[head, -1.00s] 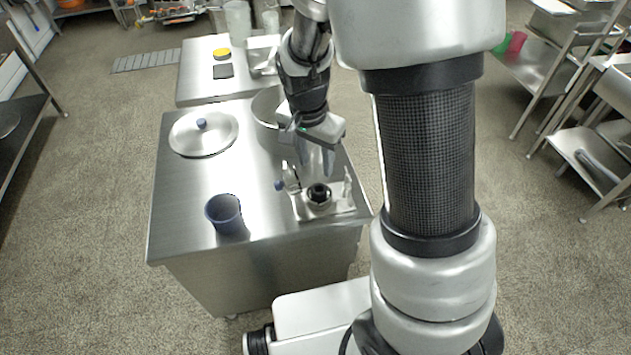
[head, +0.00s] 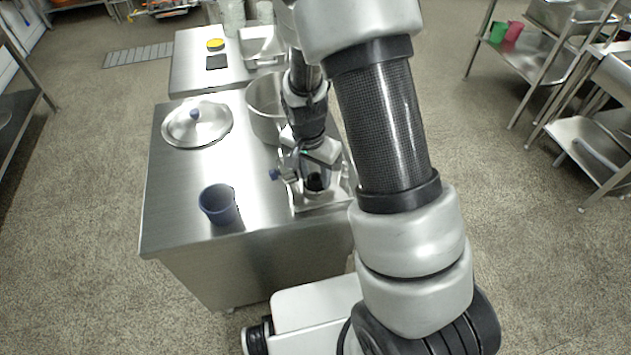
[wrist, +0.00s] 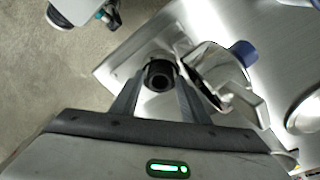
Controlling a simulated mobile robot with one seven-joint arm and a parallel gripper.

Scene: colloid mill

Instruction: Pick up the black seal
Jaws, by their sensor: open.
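The black seal (wrist: 158,74) shows as a dark ring in the wrist view, set on the metal mill base (wrist: 118,62). In the head view the seal (head: 316,183) is partly covered by my gripper (head: 315,172). In the wrist view the two fingers of my gripper (wrist: 158,95) stand apart, one to each side below the seal. My gripper is open and points down at the seal from just above it. I cannot tell whether the fingers reach down beside the seal.
A metal fitting with a blue knob (wrist: 243,52) stands close beside the right finger. On the steel table (head: 180,240) are a blue cup (head: 219,205), a lid (head: 197,128) and a large pot (head: 264,115).

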